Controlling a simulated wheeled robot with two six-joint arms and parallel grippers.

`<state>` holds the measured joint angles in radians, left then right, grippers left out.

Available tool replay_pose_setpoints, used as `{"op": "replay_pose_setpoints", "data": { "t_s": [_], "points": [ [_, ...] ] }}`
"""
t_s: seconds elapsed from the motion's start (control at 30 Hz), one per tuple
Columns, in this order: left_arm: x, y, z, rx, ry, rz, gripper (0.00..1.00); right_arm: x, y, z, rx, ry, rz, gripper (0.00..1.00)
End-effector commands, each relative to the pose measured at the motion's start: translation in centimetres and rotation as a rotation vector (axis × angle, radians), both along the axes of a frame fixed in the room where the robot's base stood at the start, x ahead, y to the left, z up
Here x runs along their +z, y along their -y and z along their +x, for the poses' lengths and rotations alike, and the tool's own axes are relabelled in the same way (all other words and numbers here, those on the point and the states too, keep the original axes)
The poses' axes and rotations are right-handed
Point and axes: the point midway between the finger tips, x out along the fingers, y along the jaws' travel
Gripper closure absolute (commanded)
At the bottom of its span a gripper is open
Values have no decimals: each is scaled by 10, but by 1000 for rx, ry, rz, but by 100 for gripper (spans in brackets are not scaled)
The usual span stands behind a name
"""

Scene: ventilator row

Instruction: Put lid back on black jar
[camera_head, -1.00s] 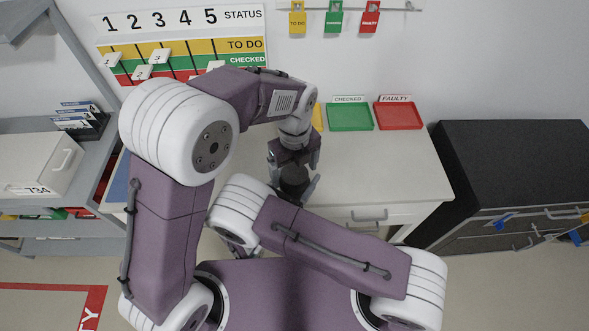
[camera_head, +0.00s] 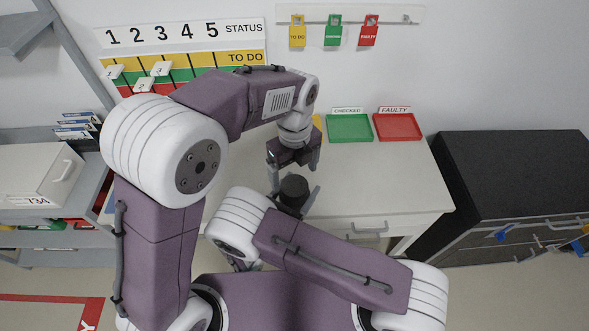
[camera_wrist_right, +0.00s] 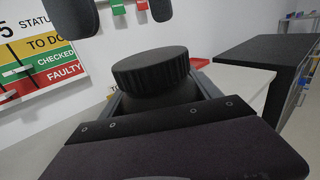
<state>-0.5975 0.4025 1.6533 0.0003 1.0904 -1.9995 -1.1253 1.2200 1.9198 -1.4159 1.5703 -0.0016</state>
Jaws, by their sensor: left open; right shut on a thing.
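The black jar (camera_wrist_right: 158,101) stands upright between the fingers of my right gripper (camera_head: 293,203), which is shut on its body. A black ribbed lid (camera_wrist_right: 152,70) sits on top of the jar in the right wrist view and looks level. Whether it is fully tightened cannot be told. In the head view the dark round top of the lid (camera_head: 294,185) shows just below my left gripper (camera_head: 294,167). The left gripper is open, points down and is empty. Its two dark fingertips also show above the lid in the right wrist view (camera_wrist_right: 116,12), apart from it.
The white table (camera_head: 385,180) has a green tray (camera_head: 349,128) and a red tray (camera_head: 398,127) at the back. A dark cabinet (camera_head: 515,165) stands at the right. A status board (camera_head: 185,60) hangs on the wall. The right part of the tabletop is clear.

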Motion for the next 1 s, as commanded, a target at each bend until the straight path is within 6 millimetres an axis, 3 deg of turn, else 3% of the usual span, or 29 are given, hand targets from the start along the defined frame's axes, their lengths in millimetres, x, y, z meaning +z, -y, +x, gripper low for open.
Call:
{"op": "replay_pose_setpoints", "data": {
  "t_s": [0.17,0.4,0.6,0.8,1.0],
  "points": [
    [1,-2,-3,464,-10,14,11,0,0,0,0,1,-1,100],
    [9,-3,-5,1299,-7,36,11,0,0,0,0,1,-1,100],
    [19,-3,-4,1889,4,40,11,0,0,0,0,1,-1,100],
    [29,-1,-2,2188,8,31,11,0,0,0,0,1,-1,100],
    [35,0,0,2188,6,9,11,0,0,0,0,1,-1,100]
  ]
}}
